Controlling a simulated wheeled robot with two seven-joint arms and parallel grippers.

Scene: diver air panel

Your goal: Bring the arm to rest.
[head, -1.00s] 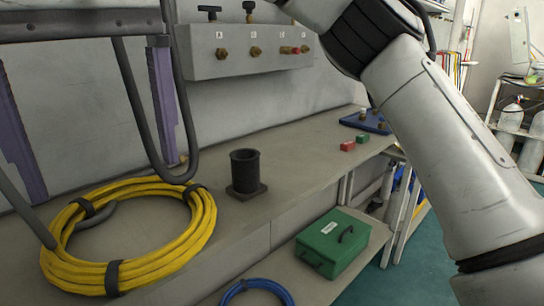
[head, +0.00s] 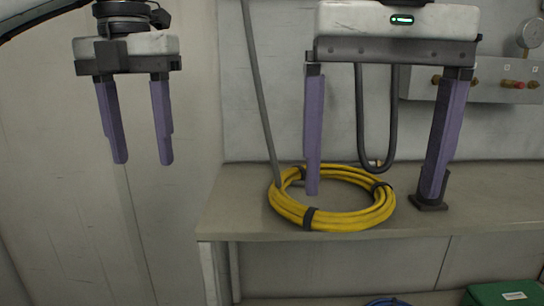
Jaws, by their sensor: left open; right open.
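My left gripper (head: 142,160) hangs open and empty at the left, its two purple fingers pointing down in front of the bare wall. My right gripper (head: 372,194) is open and wide over the bench, its fingers also pointing down. Its left finger shows in front of the yellow hose coil (head: 340,221). Its right finger hides most of a black upright holder with a square base (head: 430,204); I cannot tell whether they touch. Nothing shows held in the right gripper.
The grey bench (head: 490,190) runs along the wall. A valve panel (head: 470,92) with a gauge (head: 531,35) is at the right. A dark hose (head: 363,120) loops down behind the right gripper. A green case (head: 503,294) and a blue coil (head: 388,302) are below.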

